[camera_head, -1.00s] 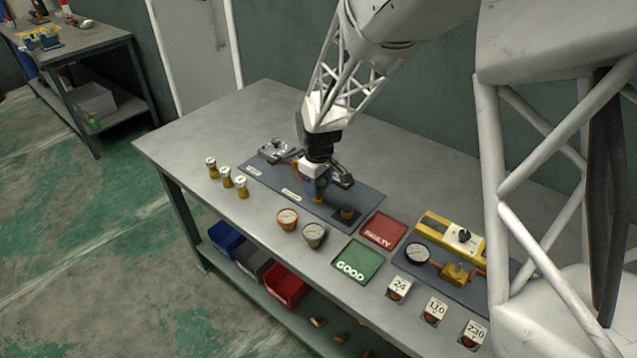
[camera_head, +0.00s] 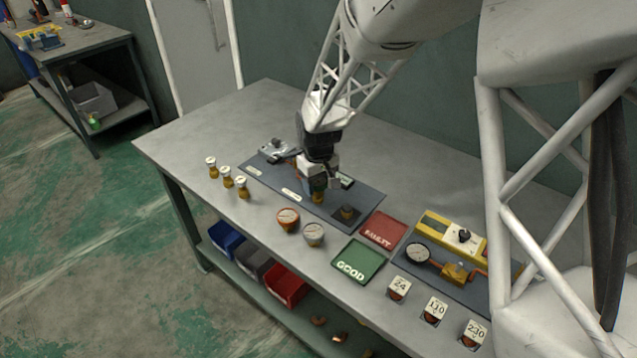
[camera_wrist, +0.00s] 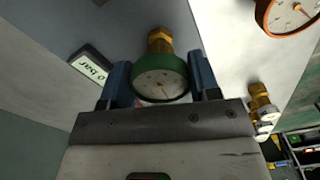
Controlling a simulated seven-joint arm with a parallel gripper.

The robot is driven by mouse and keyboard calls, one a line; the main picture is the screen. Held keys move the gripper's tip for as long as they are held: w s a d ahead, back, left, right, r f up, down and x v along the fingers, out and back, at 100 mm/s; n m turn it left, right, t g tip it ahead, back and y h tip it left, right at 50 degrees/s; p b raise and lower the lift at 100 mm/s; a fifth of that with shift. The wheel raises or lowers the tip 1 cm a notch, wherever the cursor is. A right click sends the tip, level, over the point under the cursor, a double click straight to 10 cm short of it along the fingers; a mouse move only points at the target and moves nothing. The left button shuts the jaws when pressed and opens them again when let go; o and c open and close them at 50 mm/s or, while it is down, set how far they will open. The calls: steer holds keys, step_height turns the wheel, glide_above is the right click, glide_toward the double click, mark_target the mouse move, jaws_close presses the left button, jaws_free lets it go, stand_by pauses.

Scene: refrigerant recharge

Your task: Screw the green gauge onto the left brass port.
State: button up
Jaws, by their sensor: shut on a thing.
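My gripper (camera_head: 318,186) points down over the blue-grey mat (camera_head: 262,182) on the bench. In the wrist view, its two blue fingers (camera_wrist: 162,82) are shut on the green gauge (camera_wrist: 162,78), one on each side of its rim. A brass hex fitting (camera_wrist: 160,40) shows just beyond the gauge. In the head view, brass (camera_head: 318,197) shows right below the fingers. I cannot tell whether the gauge's fitting is in a port or only above it. The left brass port is not clearly distinguishable; my gripper covers part of that area.
An orange gauge (camera_head: 288,218) and a grey gauge (camera_head: 313,234) stand in front of the mat. Several brass fittings (camera_head: 227,177) stand to the left. A small display (camera_wrist: 92,66) is close to the fingers. Red (camera_head: 383,230) and green (camera_head: 358,260) trays lie to the right.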

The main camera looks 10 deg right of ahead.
steer(key=shift+f+m, duration=0.15)
steer(key=shift+m, duration=0.45)
steer(key=o, duration=1.2)
steer(key=shift+o, duration=0.2)
steer(key=shift+r, duration=0.2)
steer(key=shift+r, duration=3.45)
